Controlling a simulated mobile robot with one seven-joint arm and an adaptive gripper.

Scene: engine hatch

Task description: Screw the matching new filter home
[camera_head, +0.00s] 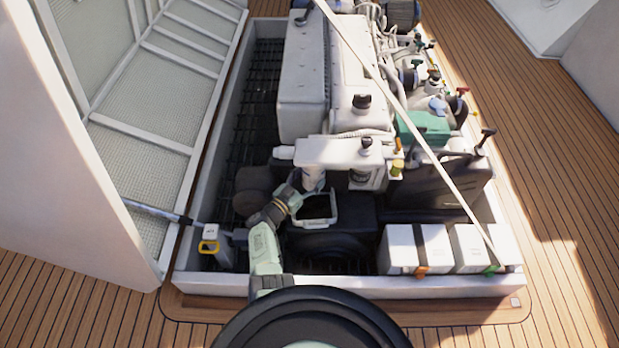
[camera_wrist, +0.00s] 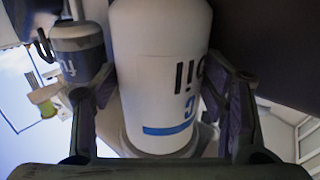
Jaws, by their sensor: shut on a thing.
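My gripper (camera_wrist: 160,92) is shut on a white filter (camera_wrist: 160,60), with one finger on each side of it. The filter has black lettering, partly cut off, and a blue stripe. In the head view the filter (camera_head: 313,180) is a small pale cylinder just below the white housing (camera_head: 330,153) on the near end of the engine. My gripper (camera_head: 294,192) reaches it from the lower left. I cannot tell whether the filter touches the housing or is threaded on. A second, grey and white canister (camera_wrist: 78,48) hangs to the left in the wrist view.
A dark open pan (camera_head: 333,212) with a pale rim sits just below the filter. White battery boxes (camera_head: 405,245) stand at the bay's near right. A black jerrycan (camera_head: 440,185) is behind them. A raised hatch lid (camera_head: 150,100) stands left; a pale strut (camera_head: 400,105) crosses the bay.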

